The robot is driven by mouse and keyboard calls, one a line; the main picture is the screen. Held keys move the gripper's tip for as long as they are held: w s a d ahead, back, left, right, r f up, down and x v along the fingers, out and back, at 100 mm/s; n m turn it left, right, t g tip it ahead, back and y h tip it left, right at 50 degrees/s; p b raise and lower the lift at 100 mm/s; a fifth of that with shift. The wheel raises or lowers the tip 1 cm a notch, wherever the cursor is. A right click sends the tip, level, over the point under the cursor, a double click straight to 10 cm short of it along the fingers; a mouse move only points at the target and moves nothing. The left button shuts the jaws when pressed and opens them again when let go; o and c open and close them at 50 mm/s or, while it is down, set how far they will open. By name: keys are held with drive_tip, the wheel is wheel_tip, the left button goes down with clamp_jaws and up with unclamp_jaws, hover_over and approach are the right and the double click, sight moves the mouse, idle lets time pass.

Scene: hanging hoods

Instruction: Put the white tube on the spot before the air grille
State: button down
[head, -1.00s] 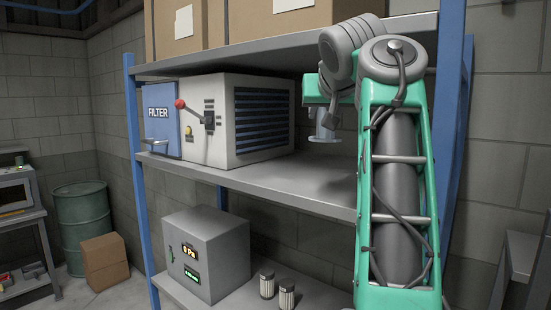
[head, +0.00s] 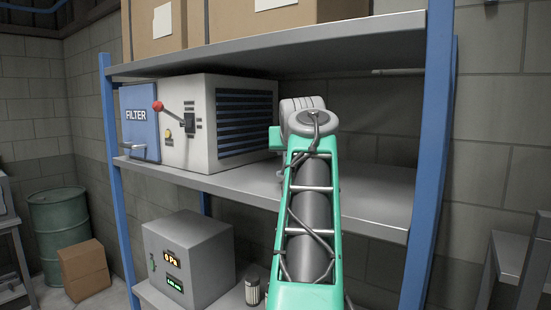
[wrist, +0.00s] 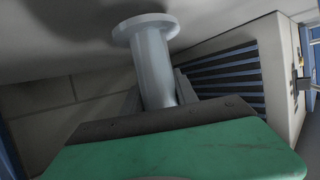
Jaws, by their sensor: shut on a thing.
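The white tube (wrist: 153,62) shows in the wrist view as a pale cylinder with a wide round flange. My gripper (wrist: 160,100) is shut on the tube's body. The flange end is close to the grey shelf surface, with a dark shadow beside it; I cannot tell whether it touches. The air grille (wrist: 225,75) is to the right of the tube, with a gap between them. In the head view the dark-slatted grille (head: 246,118) is on the right side of the filter unit. My arm hides the tube and fingers there. The marked spot is not visible.
The filter unit (head: 190,150) with a red-knobbed lever (head: 158,106) stands on the middle shelf (head: 375,205). Shelf to the right of my arm is clear. A blue post (head: 432,150) is at right, the upper shelf (head: 330,42) overhead. A grey display box (head: 190,255) is below.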

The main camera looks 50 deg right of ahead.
drive_tip(key=shift+d+f, duration=0.1)
drive_tip(key=shift+f, duration=0.8)
drive_tip(key=shift+s+a+f, duration=0.1)
drive_tip(key=shift+a+f, duration=0.05)
drive_tip(key=shift+a, duration=0.15)
drive_tip(key=shift+w+f, duration=0.2)
drive_tip(key=c, duration=0.9)
unclamp_jaws()
drive_tip(key=shift+c, duration=0.2)
drive_tip(key=shift+s, duration=0.1)
drive_tip(key=shift+s+r, duration=0.1)
drive_tip(key=shift+r, duration=0.05)
drive_tip(key=b+v, duration=0.2)
drive_tip(key=v, duration=0.9)
drive_tip(key=shift+s+a, duration=0.2)
drive_tip(key=shift+a, duration=0.05)
drive_tip(key=shift+r, duration=0.15)
